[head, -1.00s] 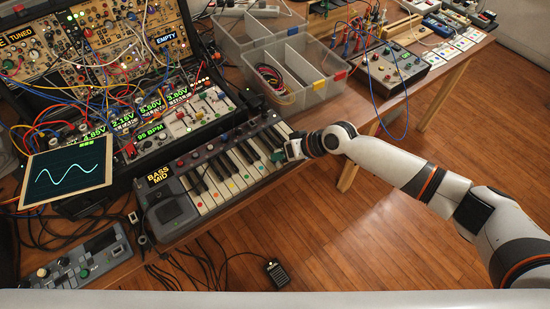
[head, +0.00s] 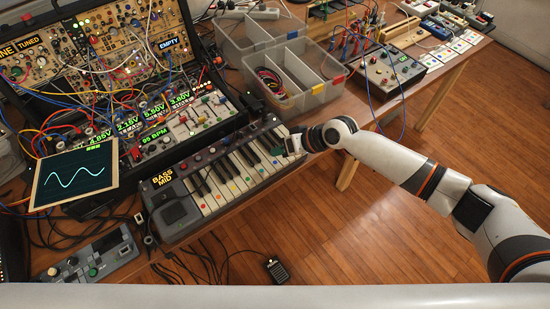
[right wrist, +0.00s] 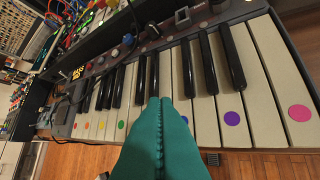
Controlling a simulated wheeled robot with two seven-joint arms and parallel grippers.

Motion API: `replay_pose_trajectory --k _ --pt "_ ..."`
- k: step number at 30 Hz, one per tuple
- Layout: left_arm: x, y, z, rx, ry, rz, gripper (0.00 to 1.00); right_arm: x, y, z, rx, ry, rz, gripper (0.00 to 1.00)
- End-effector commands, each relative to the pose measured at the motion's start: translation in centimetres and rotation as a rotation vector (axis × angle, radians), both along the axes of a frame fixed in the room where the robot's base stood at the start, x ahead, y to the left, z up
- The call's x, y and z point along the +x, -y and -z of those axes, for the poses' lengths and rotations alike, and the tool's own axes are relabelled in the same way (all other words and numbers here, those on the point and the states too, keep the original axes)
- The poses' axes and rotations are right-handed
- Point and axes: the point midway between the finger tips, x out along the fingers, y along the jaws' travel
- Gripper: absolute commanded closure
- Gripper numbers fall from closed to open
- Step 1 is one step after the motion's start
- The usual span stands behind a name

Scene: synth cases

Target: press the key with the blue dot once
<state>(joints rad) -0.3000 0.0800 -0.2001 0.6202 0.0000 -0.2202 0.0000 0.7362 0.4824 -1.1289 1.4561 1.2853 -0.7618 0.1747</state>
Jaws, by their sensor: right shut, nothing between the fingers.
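The small keyboard (head: 216,170) lies along the table's front edge, with coloured dots on its white keys. In the right wrist view, a purple dot (right wrist: 232,118) and a pink dot (right wrist: 300,113) show to the right of my fingers, and a green dot (right wrist: 121,124) to their left. A sliver of blue dot (right wrist: 185,119) seems to show at the fingers' right edge, mostly hidden by them. My right gripper (head: 279,150) is shut and empty; its teal fingertips (right wrist: 160,101) are over the keys. I cannot tell whether they touch. My left gripper is not in view.
A modular synth case (head: 110,60) with many patch cables stands behind the keyboard. A tablet with a wave (head: 75,176) is at the left. Clear plastic bins (head: 290,75) stand behind my right gripper. A grey box (head: 90,258) is at the front left.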

Motion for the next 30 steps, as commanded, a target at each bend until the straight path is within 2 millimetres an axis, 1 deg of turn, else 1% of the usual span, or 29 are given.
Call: replay_pose_trajectory --k 1,6,8,30 --pt "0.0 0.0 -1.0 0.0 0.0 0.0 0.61 0.0 0.0 -1.0 0.001 0.0 -0.001 1.0" --pt "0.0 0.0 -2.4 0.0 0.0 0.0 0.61 0.0 0.0 -2.7 0.001 0.0 0.0 1.0" --pt "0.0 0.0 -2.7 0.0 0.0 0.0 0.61 0.0 0.0 -3.0 0.002 0.0 0.001 1.0" --pt "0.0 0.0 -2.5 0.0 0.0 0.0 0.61 0.0 0.0 -2.8 0.0 0.0 0.0 1.0"
